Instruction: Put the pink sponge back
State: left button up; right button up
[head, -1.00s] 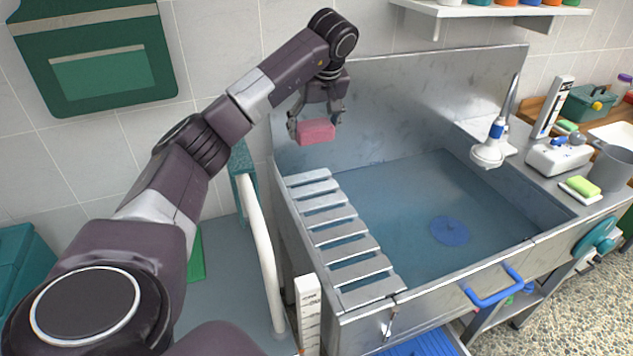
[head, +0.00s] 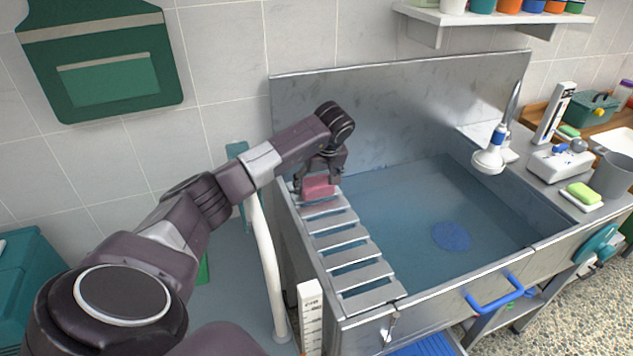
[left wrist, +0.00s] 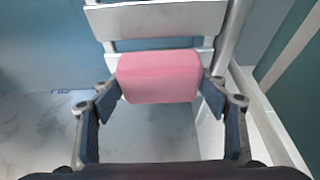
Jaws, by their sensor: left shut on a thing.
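The pink sponge (head: 318,187) is between the fingers of my left gripper (head: 320,182), which is shut on it. It is at the far end of the slatted grey rack (head: 344,247) on the left side of the tub. In the left wrist view the sponge (left wrist: 158,76) sits between the two fingertips (left wrist: 160,88), with rack slats (left wrist: 155,20) just beyond it. I cannot tell whether the sponge touches the slats. My right gripper is not in view.
The metal tub (head: 420,200) has a high back wall (head: 400,100). A white rail (head: 266,265) stands left of it. A green sponge (head: 583,193) lies on a white dish on the right counter, near a grey cup (head: 611,175) and a shower head (head: 489,160).

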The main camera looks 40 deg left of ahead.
pick_arm(q)
jog(key=o, duration=1.1)
jog(key=shift+f, duration=0.1)
jog(key=shift+d+r, duration=0.1)
jog(key=shift+r, duration=0.45)
jog(key=b+v, duration=0.1)
jog(key=v, duration=1)
jog(key=shift+s, duration=0.1)
